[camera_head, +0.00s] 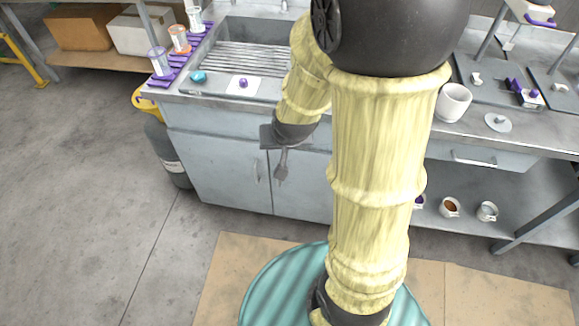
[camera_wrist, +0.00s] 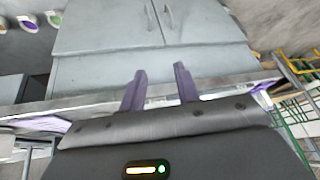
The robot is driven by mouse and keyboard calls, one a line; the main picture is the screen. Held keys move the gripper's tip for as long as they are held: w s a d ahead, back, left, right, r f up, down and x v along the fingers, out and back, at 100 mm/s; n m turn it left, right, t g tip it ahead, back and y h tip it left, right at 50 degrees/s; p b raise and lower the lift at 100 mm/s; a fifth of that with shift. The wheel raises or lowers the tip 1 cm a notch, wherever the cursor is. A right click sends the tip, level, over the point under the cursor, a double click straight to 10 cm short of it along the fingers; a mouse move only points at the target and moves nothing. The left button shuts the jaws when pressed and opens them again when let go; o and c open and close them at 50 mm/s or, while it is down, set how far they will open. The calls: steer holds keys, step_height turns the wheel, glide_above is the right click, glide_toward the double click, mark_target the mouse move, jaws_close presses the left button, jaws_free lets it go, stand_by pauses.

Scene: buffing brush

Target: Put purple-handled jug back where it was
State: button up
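My gripper (camera_head: 280,181) hangs in front of the grey cabinet doors, below the counter edge. In the wrist view its two purple fingers (camera_wrist: 159,68) are apart with nothing between them. A small cup with purple also shows at the upper left of the wrist view (camera_wrist: 55,18). I cannot tell whether the purple is a handle or contents. My gripper is well to the left of this jug and apart from it.
A jug with brown contents (camera_head: 450,207) and another pale jug (camera_head: 487,211) share the lower shelf (camera_head: 530,205). A white mug (camera_head: 453,103) stands on the counter, right of my arm. A sink (camera_head: 245,55) is at the left. The floor before the cabinet is clear.

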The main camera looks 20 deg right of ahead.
steer(key=s+a+r+n+g, duration=0.1)
steer(key=s+n+g, duration=0.2)
steer(key=s, duration=0.5)
steer(key=shift+s+r, duration=0.25)
steer(key=shift+s, duration=0.05)
steer(key=shift+w, duration=0.15)
